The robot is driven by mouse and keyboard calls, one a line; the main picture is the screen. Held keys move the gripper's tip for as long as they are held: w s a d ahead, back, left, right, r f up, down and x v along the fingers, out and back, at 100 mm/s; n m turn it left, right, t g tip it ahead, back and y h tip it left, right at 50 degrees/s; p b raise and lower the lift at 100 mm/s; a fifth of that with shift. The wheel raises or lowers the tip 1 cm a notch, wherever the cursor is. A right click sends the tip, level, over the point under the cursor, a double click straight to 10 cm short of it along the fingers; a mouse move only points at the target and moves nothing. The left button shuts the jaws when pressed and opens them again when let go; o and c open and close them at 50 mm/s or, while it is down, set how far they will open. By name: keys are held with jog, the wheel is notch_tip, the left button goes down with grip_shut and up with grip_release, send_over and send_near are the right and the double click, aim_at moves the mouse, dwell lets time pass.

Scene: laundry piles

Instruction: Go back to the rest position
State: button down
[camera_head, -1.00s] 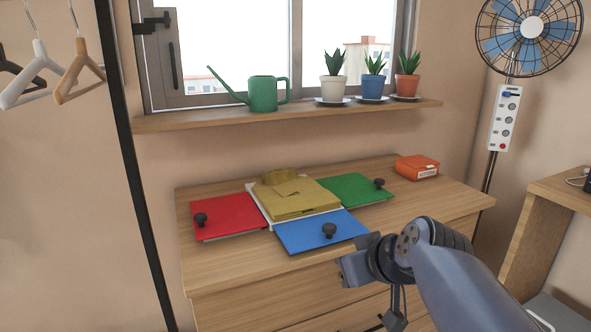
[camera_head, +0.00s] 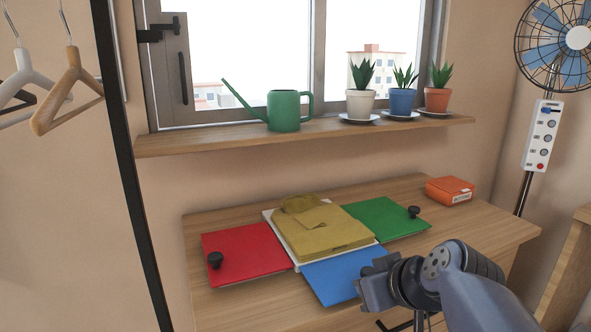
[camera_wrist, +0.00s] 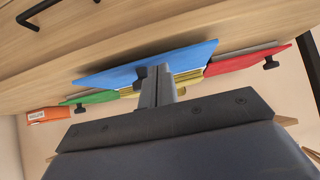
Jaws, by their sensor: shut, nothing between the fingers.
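My arm reaches in from the lower right in the head view, and my gripper (camera_head: 376,283) is in front of the blue panel (camera_head: 332,272), covering part of it. In the wrist view my gripper (camera_wrist: 160,84) is shut and empty, with the blue panel (camera_wrist: 150,66) beyond it. A folded mustard-yellow garment (camera_head: 322,232) lies on the white centre of a folding board on the dresser. The red panel (camera_head: 245,252) lies to its left and the green panel (camera_head: 388,216) to its right. Black knobs show on the red and green panels.
The wooden dresser (camera_head: 480,225) carries an orange box (camera_head: 450,190) at the back right. A shelf (camera_head: 230,138) above holds a green watering can (camera_head: 284,110) and three potted plants. Hangers (camera_head: 70,85) hang at the left. A fan (camera_head: 560,45) stands at the right.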

jog(key=shift+f, duration=0.55)
